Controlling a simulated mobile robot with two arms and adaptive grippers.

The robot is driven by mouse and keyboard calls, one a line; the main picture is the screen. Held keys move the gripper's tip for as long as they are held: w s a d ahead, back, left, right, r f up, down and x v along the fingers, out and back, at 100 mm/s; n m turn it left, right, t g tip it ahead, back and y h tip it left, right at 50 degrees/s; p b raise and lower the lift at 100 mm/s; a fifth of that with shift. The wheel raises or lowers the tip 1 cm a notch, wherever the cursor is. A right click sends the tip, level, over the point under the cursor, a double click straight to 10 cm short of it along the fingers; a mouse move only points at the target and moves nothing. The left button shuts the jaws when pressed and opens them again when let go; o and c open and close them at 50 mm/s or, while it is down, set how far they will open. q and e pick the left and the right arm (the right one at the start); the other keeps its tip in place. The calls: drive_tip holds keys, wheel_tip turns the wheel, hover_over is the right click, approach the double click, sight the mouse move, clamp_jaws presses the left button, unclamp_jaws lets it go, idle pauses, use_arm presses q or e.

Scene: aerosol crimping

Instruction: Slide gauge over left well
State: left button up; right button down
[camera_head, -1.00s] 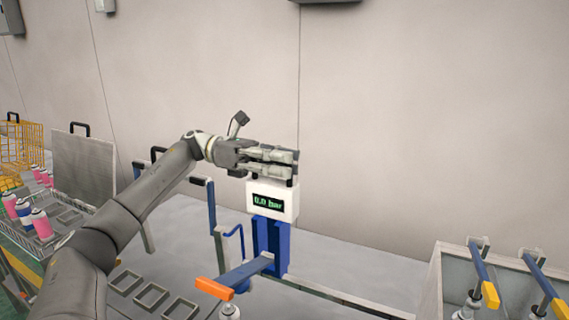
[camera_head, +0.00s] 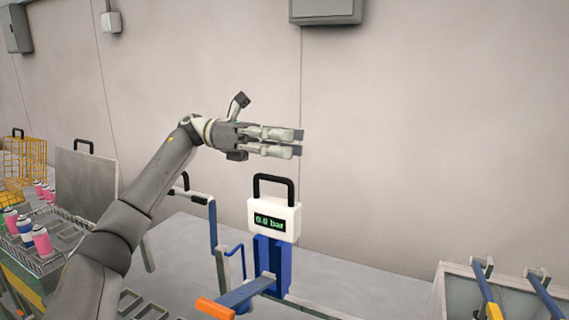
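The gauge (camera_head: 285,216) is a white box with a black handle on top and a green readout of "0.0 bar". It sits on a blue upright stand (camera_head: 273,262) with a blue lever ending in an orange grip (camera_head: 215,308). My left gripper (camera_head: 300,142) is above the gauge handle, apart from it and empty. Its two fingers lie nearly parallel with a narrow gap between them. I cannot make out which wells are left or right; the work surface below the gauge is partly cut off. My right gripper is not in view.
At the left stand a rack with pink and blue cans (camera_head: 41,241), a yellow wire basket (camera_head: 20,158) and a grey panel with a handle (camera_head: 86,182). At the right is a grey box (camera_head: 452,290) with blue levers.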

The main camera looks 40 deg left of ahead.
use_arm(q)
drive_tip(key=shift+r, duration=0.95)
